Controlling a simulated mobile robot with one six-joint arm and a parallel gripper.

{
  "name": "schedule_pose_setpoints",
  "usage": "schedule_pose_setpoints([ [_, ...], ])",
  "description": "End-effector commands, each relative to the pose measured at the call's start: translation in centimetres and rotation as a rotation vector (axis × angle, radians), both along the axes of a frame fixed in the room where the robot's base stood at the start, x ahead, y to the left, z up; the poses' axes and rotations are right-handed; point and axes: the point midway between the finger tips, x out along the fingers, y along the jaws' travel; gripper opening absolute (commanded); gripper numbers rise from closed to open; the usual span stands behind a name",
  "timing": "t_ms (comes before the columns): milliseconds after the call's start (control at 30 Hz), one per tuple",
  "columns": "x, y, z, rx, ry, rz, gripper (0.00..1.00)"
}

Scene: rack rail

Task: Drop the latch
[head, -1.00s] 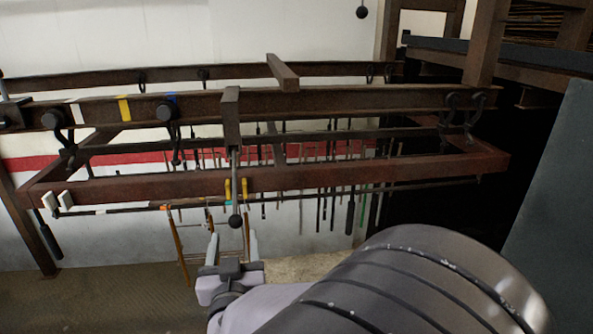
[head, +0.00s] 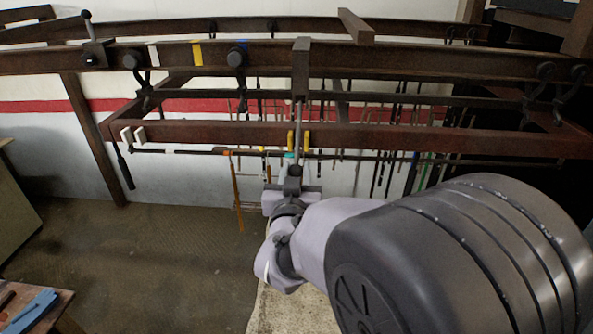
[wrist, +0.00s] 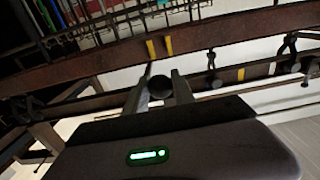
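A grey rod hangs from a dark block (head: 300,70) on the front rail and ends in a black ball knob (head: 295,170). My gripper (wrist: 160,92) is at this knob. In the wrist view the black ball (wrist: 160,87) sits between the two fingers and fills most of the gap. Whether the fingers press on it cannot be told. A second small lever with a black ball (head: 86,15) stands nearly upright on a block (head: 96,52) at the far left of the rail. Which of the two is the latch is not marked.
The front rail (head: 420,58) runs across with hooks and a yellow band (head: 197,53). A lower brown beam (head: 400,138) has yellow clips (head: 305,140) beside the rod. Hanging tools fill the space behind. A bench with a blue item (head: 32,310) is lower left. Floor (head: 150,260) is open.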

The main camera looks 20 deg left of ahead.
Motion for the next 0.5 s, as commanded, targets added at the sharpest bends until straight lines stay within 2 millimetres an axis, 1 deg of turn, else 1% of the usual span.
schedule_pose_setpoints([
  [333,0.0,0.0,-0.1,0.0,0.0,0.0,0.08],
  [433,0.3,0.1,-0.7,0.0,-0.001,0.0,0.08],
  [500,0.7,0.1,-1.5,0.0,0.0,-0.001,0.08],
])
